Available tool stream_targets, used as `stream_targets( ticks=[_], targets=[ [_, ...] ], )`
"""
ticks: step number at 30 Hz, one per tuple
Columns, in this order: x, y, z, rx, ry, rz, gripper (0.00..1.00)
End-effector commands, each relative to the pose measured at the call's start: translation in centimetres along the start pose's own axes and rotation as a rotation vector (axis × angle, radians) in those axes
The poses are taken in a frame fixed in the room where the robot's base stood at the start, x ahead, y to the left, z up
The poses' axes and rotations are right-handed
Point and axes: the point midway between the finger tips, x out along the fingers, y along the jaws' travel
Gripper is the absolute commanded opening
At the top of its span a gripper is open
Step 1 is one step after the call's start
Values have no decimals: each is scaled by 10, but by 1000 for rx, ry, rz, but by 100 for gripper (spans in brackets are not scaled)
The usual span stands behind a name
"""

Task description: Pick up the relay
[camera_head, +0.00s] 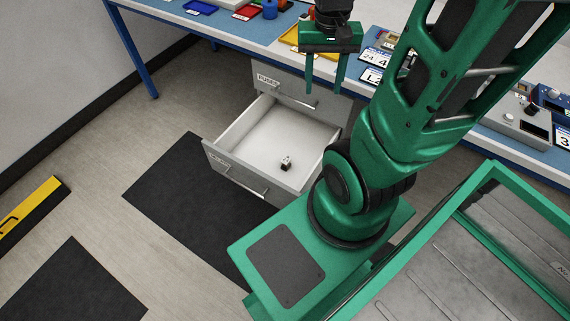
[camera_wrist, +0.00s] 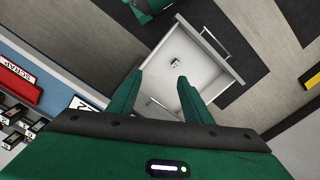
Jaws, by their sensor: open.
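The relay (camera_head: 286,162) is a small block, part white and part dark, lying on the floor of an open drawer (camera_head: 246,129). In the wrist view the relay (camera_wrist: 175,62) shows beyond my fingertips, inside the pale drawer (camera_wrist: 207,87). My gripper (camera_head: 325,88) is open and empty, pointing down. It is above and behind the drawer in the head view, close to the bench edge, well apart from the relay. In the wrist view my two green fingers (camera_wrist: 160,80) stand wide apart.
A blue-topped bench (camera_head: 235,27) with trays and number cards runs behind the drawer. A closed drawer labelled FUSES (camera_head: 268,79) sits above the open one. Dark mats (camera_head: 180,175) lie on the floor. A yellow and black barrier (camera_head: 30,215) is at the left.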

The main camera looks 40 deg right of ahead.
Motion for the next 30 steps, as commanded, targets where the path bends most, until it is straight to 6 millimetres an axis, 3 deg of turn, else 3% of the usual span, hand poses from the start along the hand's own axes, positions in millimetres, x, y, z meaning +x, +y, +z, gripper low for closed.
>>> stream_targets(
  ticks=[6,15,24,30],
  targets=[
    [54,-28,-42,84,-3,12,45],
    [141,-61,-81,213,-1,11,45],
    [241,-86,-98,353,-1,1,45],
    [310,-95,-95,451,-4,-7,45]
  ],
)
